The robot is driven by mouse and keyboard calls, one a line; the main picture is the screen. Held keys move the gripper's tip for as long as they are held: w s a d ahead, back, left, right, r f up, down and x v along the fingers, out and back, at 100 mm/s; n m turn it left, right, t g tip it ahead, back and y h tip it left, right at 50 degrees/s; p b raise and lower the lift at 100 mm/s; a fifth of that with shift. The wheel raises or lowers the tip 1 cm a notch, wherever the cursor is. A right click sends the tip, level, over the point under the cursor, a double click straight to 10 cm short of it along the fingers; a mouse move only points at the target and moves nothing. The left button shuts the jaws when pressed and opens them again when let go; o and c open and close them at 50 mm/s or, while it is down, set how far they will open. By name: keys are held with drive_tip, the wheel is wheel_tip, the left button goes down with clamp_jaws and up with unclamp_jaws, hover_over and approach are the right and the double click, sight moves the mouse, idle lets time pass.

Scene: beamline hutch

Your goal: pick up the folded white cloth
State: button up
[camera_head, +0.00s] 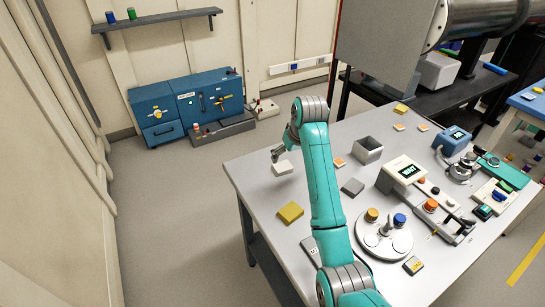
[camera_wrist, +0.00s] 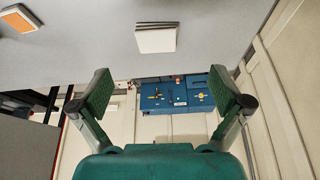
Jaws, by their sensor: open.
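The folded white cloth (camera_head: 284,168) lies flat near the left edge of the grey table (camera_head: 262,184). In the wrist view the cloth (camera_wrist: 156,39) is a small white square with layered edges, at the top centre. My gripper (camera_head: 277,154) is just beside and above the cloth in the head view. In the wrist view its two green-padded fingers (camera_wrist: 160,88) are spread wide with nothing between them. The cloth appears beyond the fingertips, roughly centred between them, and apart from them.
A yellow block (camera_head: 290,212), a grey block (camera_head: 353,187), an open metal box (camera_head: 368,150) and an orange-topped tile (camera_head: 339,162) lie nearby. A device with a display (camera_head: 404,171) stands further right. Blue cabinets (camera_head: 187,104) stand on the floor behind. Bare table surrounds the cloth.

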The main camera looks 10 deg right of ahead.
sight(282, 166)
drive_tip(key=x, duration=0.5)
drive_tip(key=shift+w+a+r, duration=0.15)
drive_tip(key=shift+w+r, duration=0.05)
drive_tip(key=shift+w, duration=0.15)
drive_tip(key=shift+w+d+x, duration=0.15)
drive_tip(key=shift+x, duration=1.4)
drive_tip(key=shift+w+d+x, duration=0.1)
drive_tip(key=shift+w+x, duration=0.05)
drive_tip(key=shift+x, duration=1.4)
drive_tip(key=shift+r, duration=0.15)
drive_tip(key=c, duration=0.9)
